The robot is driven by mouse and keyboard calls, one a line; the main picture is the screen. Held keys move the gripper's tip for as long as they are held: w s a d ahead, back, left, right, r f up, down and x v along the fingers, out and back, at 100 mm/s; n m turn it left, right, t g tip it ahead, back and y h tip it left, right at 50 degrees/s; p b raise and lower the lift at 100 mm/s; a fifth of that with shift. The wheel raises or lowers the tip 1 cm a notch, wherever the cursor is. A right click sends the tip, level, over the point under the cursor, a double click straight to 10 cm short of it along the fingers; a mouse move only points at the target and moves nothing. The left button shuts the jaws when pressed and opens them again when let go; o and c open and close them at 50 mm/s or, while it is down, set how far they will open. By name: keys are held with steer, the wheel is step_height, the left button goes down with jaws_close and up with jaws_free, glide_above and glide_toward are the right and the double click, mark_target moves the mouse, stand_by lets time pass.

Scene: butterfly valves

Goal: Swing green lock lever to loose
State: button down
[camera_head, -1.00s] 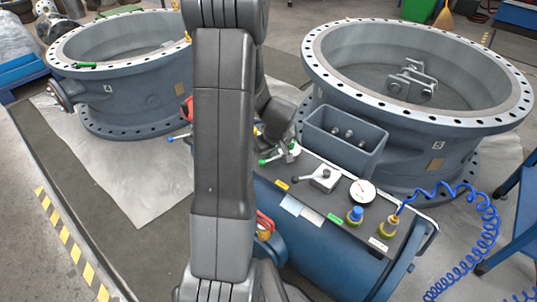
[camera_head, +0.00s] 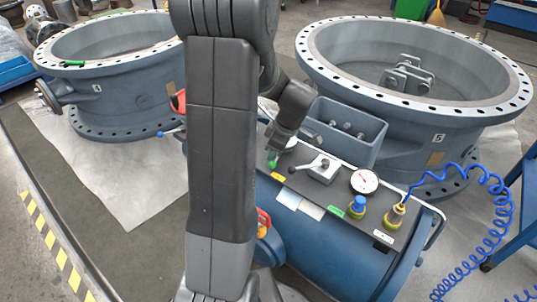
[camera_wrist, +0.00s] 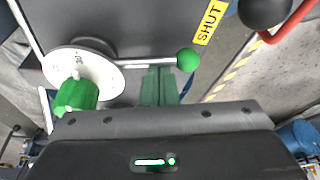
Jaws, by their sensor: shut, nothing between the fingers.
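The green lock lever shows in the wrist view as a pale metal rod ending in a green ball (camera_wrist: 188,60). Its other end meets a dark hub above a white disc (camera_wrist: 112,82) that carries a green knob (camera_wrist: 76,95). In the head view the green lever end (camera_head: 272,160) shows just below my gripper, partly hidden by my arm.
A black-ball lever (camera_wrist: 263,11) is near the label. In the head view, the panel also bears a black-handled lever (camera_head: 323,168), a gauge (camera_head: 364,181) and a blue knob (camera_head: 357,206). An open box (camera_head: 345,133) and a large valve ring (camera_head: 440,125) stand behind.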

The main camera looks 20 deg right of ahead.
steer(key=shift+s+d+n+g, duration=0.3)
steer(key=shift+s+d+n, duration=0.2)
steer(key=shift+n, duration=0.6)
steer(key=shift+s+d+y, duration=0.25)
steer(key=shift+d+y, duration=0.05)
steer(key=shift+d, duration=0.05)
steer(key=shift+r, duration=0.15)
